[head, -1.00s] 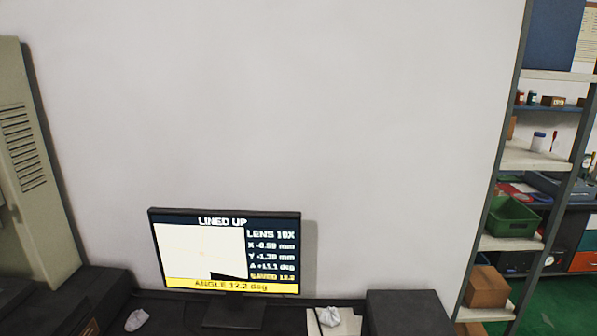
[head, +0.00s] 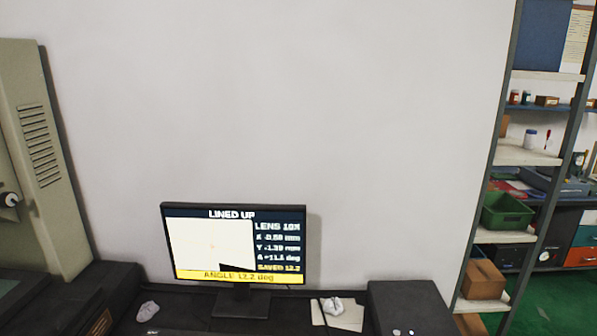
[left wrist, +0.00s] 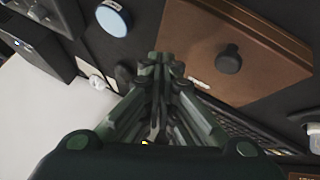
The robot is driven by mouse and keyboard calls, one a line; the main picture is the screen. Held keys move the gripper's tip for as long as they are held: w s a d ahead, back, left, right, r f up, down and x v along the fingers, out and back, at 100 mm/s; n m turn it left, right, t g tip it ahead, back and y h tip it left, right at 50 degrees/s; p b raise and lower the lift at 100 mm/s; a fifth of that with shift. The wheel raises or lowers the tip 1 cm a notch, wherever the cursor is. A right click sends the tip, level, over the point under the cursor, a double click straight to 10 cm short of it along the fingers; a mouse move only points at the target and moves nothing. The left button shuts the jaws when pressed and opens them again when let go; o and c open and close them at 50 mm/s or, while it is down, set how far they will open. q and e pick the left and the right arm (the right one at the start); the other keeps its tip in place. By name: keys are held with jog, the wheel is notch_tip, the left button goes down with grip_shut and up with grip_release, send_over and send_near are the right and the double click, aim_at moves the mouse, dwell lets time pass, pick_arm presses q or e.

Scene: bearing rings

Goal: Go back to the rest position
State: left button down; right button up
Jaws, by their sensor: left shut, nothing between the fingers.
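My left gripper (left wrist: 162,75) shows in the left wrist view with its fingers together and nothing between them. It is above a dark bench, beside a brown box (left wrist: 215,45) with a dark round knob. Neither gripper shows in the head view. A monitor (head: 235,262) stands on the dark bench in the head view. Its screen reads "LINED UP", "LENS 10X" and "ANGLE 12.2 deg".
A beige machine (head: 45,160) stands at the left. A dark box (head: 408,308) is right of the monitor. A shelf rack (head: 515,152) with a green bin (head: 507,211) stands at the right. A keyboard (left wrist: 235,135) is near the left gripper.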

pick_arm(q)
jog(key=s+a+r+m+g+y, duration=0.1)
jog(key=s+a+r+m, duration=0.15)
jog(key=s, duration=0.55)
jog(key=s+a+r+m+g+y, duration=0.15)
jog(key=s+r, duration=0.25)
jog(key=s, duration=0.5)
jog(key=s+a+r+m+g+y, duration=0.1)
jog(key=s+a+r, duration=0.2)
jog(key=s, duration=0.5)
notch_tip(320, 180, down, 31)
jog(key=s+g+b, duration=0.2)
jog(key=b, duration=0.2)
jog(key=s+a+f+b, duration=0.3)
jog(key=s+f, duration=1.3)
jog(key=f, duration=0.2)
jog(key=shift+s+f+g+b, duration=0.3)
jog(key=shift+s+g, duration=0.05)
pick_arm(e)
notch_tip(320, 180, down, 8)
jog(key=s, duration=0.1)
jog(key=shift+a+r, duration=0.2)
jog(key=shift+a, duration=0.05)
